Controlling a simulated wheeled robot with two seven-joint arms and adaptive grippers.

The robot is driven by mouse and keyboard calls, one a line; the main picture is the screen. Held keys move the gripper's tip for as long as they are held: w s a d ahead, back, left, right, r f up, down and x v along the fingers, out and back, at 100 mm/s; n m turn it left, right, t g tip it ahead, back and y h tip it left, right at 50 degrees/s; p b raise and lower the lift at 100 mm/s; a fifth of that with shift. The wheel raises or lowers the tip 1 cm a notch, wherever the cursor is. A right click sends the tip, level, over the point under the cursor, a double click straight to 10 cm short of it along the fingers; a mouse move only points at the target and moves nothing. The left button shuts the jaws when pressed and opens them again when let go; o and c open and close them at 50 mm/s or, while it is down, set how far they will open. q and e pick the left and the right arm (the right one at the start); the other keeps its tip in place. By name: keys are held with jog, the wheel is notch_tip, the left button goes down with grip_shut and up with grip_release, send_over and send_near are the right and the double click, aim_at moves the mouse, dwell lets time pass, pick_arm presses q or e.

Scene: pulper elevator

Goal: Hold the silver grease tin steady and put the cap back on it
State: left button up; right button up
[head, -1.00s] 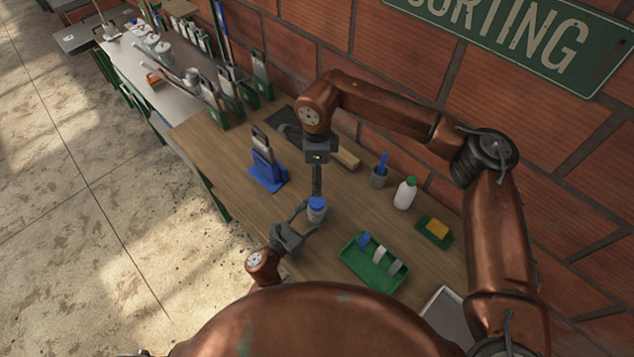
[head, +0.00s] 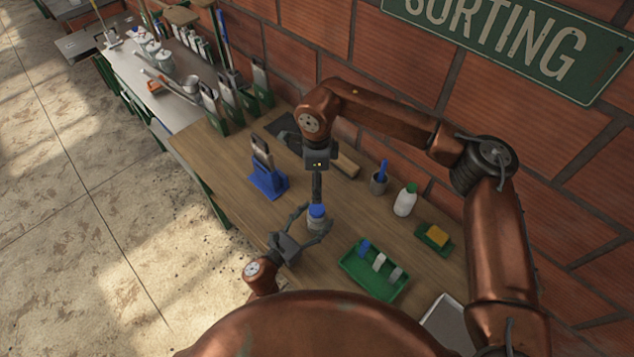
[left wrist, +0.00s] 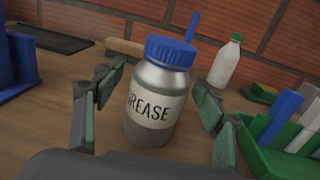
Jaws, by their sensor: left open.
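The silver grease tin (head: 316,223) stands upright on the wooden bench. Its blue cap (head: 317,210) sits on its top and looks level. In the left wrist view the tin (left wrist: 152,108) shows its GREASE label, with the blue cap (left wrist: 170,51) on its mouth. My left gripper (head: 313,222) is open, with one finger on each side of the tin. In the left wrist view gaps show between the fingers (left wrist: 158,97) and the tin. My right gripper (head: 317,198) points down just above the cap; its fingers show edge-on, so their opening is unclear.
A blue holder (head: 268,183) stands left of the tin. A green tray (head: 375,285) with several upright pieces is to the right. Bare bench lies left of the tin.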

pick_arm(q)
jog(key=v, duration=1.1)
jog(key=shift+s+a, duration=0.15)
